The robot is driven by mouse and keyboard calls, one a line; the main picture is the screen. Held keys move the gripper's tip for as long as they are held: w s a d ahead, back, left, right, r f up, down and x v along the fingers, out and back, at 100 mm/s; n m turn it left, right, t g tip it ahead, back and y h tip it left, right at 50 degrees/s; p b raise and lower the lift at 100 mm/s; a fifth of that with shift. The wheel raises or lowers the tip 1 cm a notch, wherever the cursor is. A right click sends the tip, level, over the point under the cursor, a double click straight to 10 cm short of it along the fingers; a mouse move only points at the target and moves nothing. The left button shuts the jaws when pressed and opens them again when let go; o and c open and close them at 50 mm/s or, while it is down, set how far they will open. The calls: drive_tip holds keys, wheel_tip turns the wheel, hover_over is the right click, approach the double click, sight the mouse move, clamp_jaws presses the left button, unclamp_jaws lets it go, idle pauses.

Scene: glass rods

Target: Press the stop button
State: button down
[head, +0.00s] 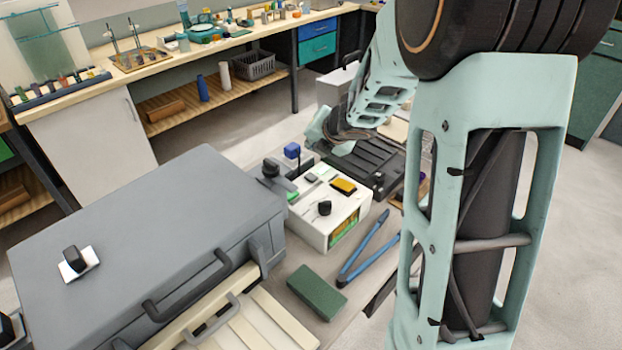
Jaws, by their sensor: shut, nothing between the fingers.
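A white control box (328,228) stands on the work surface in the middle. On its top are a yellow rectangular button (343,186), a black knob (324,207) and small green and dark parts. A blue square-topped knob (292,150) stands just behind it. No red button or readable stop label shows, so I cannot tell which control is the stop button. My gripper (326,138) is at the far end of my arm, behind the control box and right of the blue knob. It is shut and empty, apart from the box's buttons; its fingertips are hard to make out.
A large grey case (150,240) fills the left front. A green block (316,291) and blue-handled tongs (365,250) lie before the control box. A black flat case (372,160) lies behind it. My arm hides the right side. A bench (200,55) stands at the back.

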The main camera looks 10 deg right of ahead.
sight(312, 177)
drive_tip(key=shift+f+b, duration=3.35)
drive_tip(key=shift+f, duration=0.4)
drive_tip(key=shift+f+b, duration=0.4)
drive_tip(key=shift+f, duration=0.05)
drive_tip(key=shift+f+b, duration=0.5)
drive_tip(key=shift+r, duration=0.1)
drive_tip(key=shift+r+p, duration=0.85)
drive_tip(key=shift+p, duration=0.1)
wheel_tip(312, 177, up, 5)
drive_tip(key=p, duration=0.5)
drive_tip(key=shift+r, duration=0.1)
